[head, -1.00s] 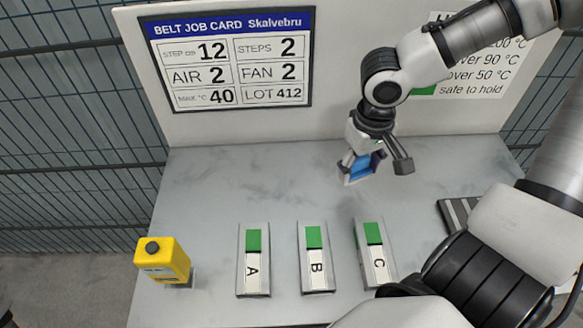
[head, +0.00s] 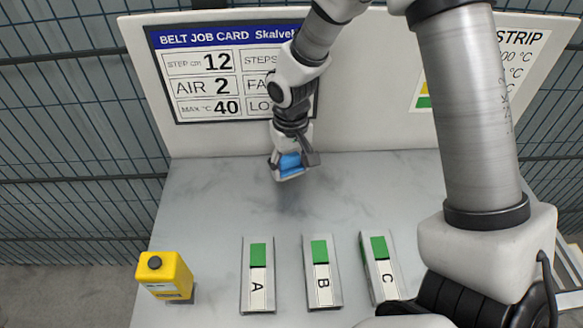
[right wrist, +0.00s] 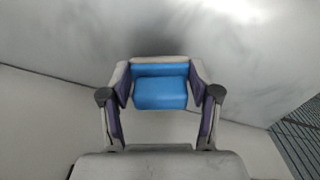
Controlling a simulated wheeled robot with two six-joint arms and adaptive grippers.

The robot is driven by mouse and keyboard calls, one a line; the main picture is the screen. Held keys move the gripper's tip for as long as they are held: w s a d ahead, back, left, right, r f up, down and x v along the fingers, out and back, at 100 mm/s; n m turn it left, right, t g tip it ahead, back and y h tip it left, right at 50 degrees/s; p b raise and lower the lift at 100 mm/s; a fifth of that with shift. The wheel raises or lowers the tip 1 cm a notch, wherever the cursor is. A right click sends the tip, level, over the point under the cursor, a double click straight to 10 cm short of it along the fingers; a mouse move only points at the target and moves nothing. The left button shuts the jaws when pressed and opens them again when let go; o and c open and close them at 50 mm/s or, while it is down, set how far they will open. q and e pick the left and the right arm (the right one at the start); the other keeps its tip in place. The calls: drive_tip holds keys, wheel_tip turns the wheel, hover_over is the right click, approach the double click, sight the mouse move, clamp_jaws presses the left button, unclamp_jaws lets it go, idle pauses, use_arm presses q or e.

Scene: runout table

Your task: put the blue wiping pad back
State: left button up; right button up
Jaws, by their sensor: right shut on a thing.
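The blue wiping pad (head: 290,164) is held between the fingers of my right gripper (head: 291,170), above the back part of the grey table. In the right wrist view the pad (right wrist: 160,92) sits between both fingertips (right wrist: 160,96), with a pale strip along its far edge. A shadow lies on the table near it, and the pad looks clear of the surface. My left gripper is not in any view.
Three holders marked A (head: 257,285), B (head: 322,280) and C (head: 380,270) stand along the front, each with a green patch. A yellow device (head: 165,277) stands at the front left. A job card board (head: 215,85) rises behind. The table's left back is clear.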

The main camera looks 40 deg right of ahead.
sight(291, 170)
drive_tip(key=shift+s+f, duration=0.1)
drive_tip(key=shift+f, duration=0.8)
drive_tip(key=shift+w+f, duration=0.2)
drive_tip(key=shift+f, duration=0.15)
drive_tip(key=shift+s+f, duration=0.1)
drive_tip(key=o, duration=1.2)
wheel_tip(291, 170, up, 12)
drive_tip(key=shift+r, duration=0.2)
